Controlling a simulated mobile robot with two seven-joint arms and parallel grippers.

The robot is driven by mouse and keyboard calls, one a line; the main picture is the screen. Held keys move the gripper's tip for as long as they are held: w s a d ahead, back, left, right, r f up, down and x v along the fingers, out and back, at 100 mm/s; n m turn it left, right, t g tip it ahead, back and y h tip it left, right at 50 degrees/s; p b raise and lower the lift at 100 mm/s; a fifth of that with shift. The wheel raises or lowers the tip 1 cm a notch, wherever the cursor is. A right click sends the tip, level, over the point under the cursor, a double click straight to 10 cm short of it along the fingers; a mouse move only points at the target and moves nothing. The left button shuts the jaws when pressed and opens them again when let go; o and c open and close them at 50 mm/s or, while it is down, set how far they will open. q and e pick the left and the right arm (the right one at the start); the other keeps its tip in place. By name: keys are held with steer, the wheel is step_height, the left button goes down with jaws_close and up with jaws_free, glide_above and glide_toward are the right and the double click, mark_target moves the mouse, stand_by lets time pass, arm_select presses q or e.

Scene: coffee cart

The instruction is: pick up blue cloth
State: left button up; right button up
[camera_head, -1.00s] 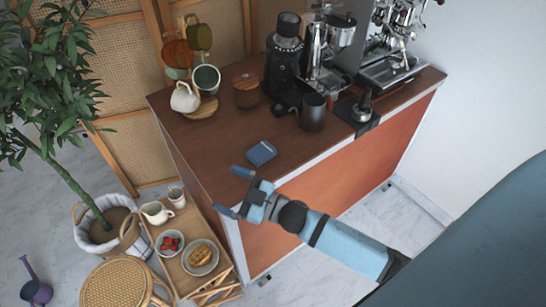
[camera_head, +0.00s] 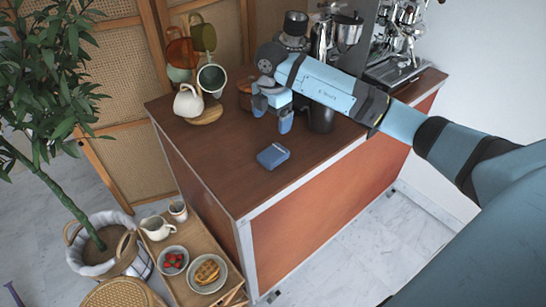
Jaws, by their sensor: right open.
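The folded blue cloth (camera_head: 273,156) lies flat on the brown counter top (camera_head: 225,165), near its front left part. My right gripper (camera_head: 272,117) is above the counter, behind the cloth and apart from it. Its fingers point down and are spread open, with nothing between them. My right arm reaches in from the right and hides part of the dark mug and the coffee machines. My left gripper is not in view.
A white pitcher (camera_head: 188,101) on a round board stands at the counter's back left. A dark mug (camera_head: 321,118) stands right of my gripper. An espresso machine (camera_head: 398,45) is at the back right. A low wooden tray table (camera_head: 181,283) stands left of the counter.

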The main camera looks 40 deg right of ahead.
glide_above(273, 152)
steer(key=f, duration=0.6)
steer(key=shift+w+a+f, duration=0.1)
steer(key=shift+w+f, duration=0.1)
steer(key=shift+f, duration=0.1)
steer(key=shift+s+f+p, duration=0.15)
steer(key=shift+f+p, duration=0.15)
steer(key=shift+f, duration=1.05)
steer(key=shift+s+f+p, duration=0.15)
steer(key=shift+f+p, duration=0.1)
steer(key=shift+f, duration=1.1)
steer(key=c, duration=1)
steer(key=shift+r, duration=0.1)
